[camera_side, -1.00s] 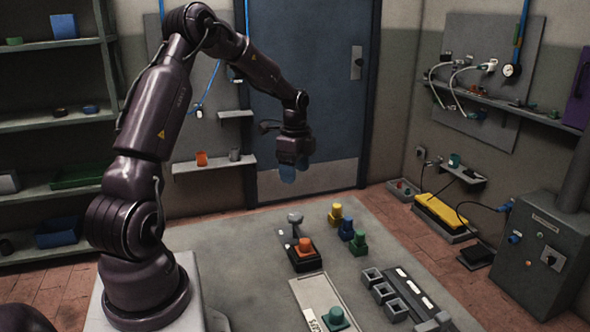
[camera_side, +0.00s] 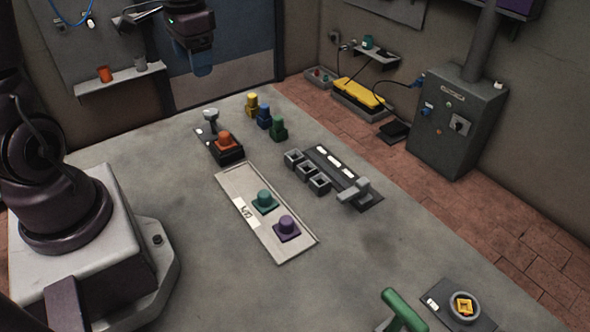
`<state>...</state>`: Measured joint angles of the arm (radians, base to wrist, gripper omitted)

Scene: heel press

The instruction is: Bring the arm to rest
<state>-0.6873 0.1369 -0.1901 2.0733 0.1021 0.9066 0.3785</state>
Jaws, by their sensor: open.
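My gripper (camera_side: 203,70) hangs at the top of the side view, pointing down, with blue fingertips, in front of the blue door. It is open and nothing shows between its fingers. It is well above and behind the work table (camera_side: 390,240), apart from everything on it. Most of my arm's upper links are cut off by the top edge of the picture. An orange knobbed piece (camera_side: 225,140) sits on a black block at the table's back, beside a grey lever-like part (camera_side: 210,118).
Yellow (camera_side: 251,107), blue (camera_side: 263,117) and green (camera_side: 278,129) pieces stand behind. A pale tray (camera_side: 273,243) carries teal (camera_side: 264,202) and purple (camera_side: 287,229) pieces. A row of square sockets (camera_side: 307,172) lies right. A green handle (camera_side: 402,310) stands in front. The table's middle right is clear.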

